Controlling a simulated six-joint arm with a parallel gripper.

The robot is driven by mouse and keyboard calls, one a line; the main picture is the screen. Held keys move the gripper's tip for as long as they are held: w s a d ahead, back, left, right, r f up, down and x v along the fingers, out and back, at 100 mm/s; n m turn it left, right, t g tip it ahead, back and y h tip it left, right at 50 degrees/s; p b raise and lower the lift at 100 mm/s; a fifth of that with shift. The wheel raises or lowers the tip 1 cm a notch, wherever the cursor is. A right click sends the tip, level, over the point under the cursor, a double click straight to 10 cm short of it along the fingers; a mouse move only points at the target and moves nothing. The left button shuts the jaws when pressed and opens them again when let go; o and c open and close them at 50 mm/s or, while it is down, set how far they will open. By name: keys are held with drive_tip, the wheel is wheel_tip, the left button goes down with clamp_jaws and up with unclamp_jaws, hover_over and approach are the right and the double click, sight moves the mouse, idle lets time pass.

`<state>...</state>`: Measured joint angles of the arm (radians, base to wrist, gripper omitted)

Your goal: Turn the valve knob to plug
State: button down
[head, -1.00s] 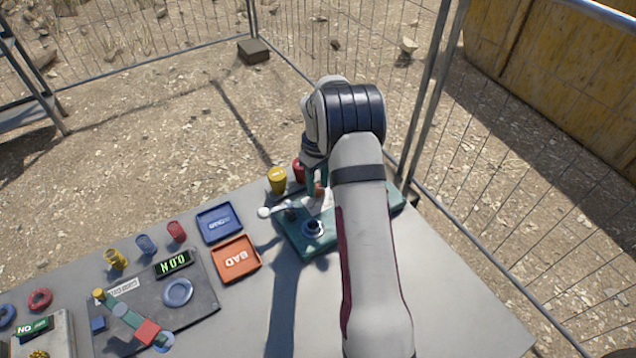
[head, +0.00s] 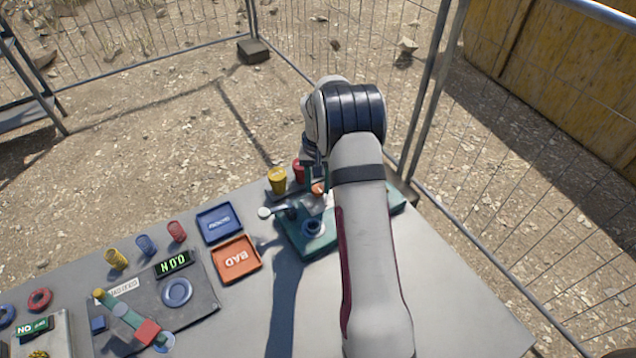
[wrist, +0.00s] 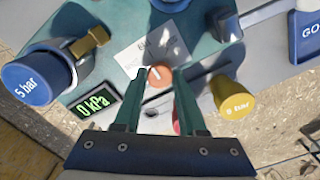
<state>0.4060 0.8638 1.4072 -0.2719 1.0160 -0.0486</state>
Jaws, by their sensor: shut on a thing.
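The valve knob (wrist: 160,76) is orange and round with a pale line on top. It sits on the green valve panel (head: 296,236) and also shows in the head view (head: 318,188), partly hidden by my arm. My gripper (wrist: 160,77) has its two green fingers on either side of the knob and is shut on it. A white card (wrist: 143,48) with print too blurred to read lies beside the knob.
A blue "5 bar" piece (wrist: 38,82) and a yellow piece (wrist: 233,98) flank the knob in the wrist view. Blue (head: 219,223) and orange (head: 237,259) trays lie left of the panel. The table's right front is clear.

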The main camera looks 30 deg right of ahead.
sight(318, 188)
drive_tip(key=m, duration=0.5)
drive_tip(key=shift+m, duration=2.5)
drive_tip(key=shift+a, duration=0.1)
drive_tip(key=shift+c, duration=2.4)
unclamp_jaws()
wheel_tip(318, 188, up, 16)
